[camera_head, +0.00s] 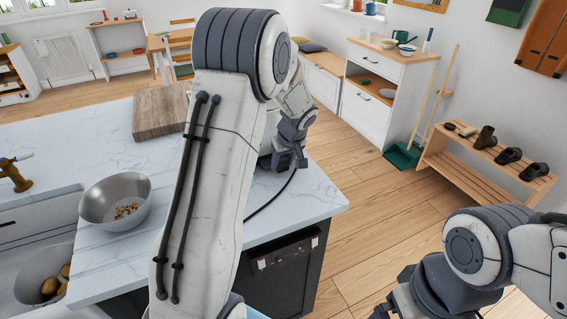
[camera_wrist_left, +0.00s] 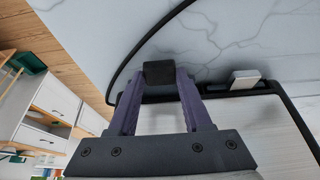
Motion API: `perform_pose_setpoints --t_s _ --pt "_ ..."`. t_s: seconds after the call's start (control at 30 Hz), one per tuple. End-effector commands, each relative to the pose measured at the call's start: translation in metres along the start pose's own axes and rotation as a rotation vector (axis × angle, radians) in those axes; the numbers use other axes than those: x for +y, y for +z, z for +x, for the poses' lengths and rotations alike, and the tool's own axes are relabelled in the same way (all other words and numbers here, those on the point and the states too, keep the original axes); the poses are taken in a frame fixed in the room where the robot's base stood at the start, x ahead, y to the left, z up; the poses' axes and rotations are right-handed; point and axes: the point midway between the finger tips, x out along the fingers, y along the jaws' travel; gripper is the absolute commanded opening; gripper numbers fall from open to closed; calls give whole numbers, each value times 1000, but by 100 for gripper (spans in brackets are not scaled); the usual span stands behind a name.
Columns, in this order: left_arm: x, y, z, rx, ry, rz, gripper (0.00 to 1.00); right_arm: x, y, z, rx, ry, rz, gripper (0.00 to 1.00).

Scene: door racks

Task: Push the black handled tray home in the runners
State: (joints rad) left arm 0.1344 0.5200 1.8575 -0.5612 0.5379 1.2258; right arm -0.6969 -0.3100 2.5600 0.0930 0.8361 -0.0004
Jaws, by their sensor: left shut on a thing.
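My left gripper (camera_head: 290,160) reaches down at the right end of the marble counter, and its dark purple fingers (camera_wrist_left: 162,95) fill the middle of the left wrist view. They are shut on a small black block (camera_wrist_left: 158,72), which looks like the black tray's handle. The block sits at the edge of a pale, flat-faced body with a black rim (camera_wrist_left: 290,92). My left arm hides most of this body in the head view. The runners and how far in the tray sits cannot be seen.
A black cable (camera_head: 270,203) runs over the marble counter (camera_head: 300,205) beside the gripper. A wooden block (camera_head: 160,110) and a metal bowl (camera_head: 115,200) stand left of my arm. A black-fronted appliance (camera_head: 285,275) is below the counter. Open floor lies to the right.

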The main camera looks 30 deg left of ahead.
Motion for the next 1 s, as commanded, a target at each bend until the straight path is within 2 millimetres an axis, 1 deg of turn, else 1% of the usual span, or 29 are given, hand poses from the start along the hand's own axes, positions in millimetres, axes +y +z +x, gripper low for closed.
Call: perform_pose_setpoints --t_s 1.0 --pt "0 -24 10 0 0 0 0 -1 0 -9 0 0 0 100"
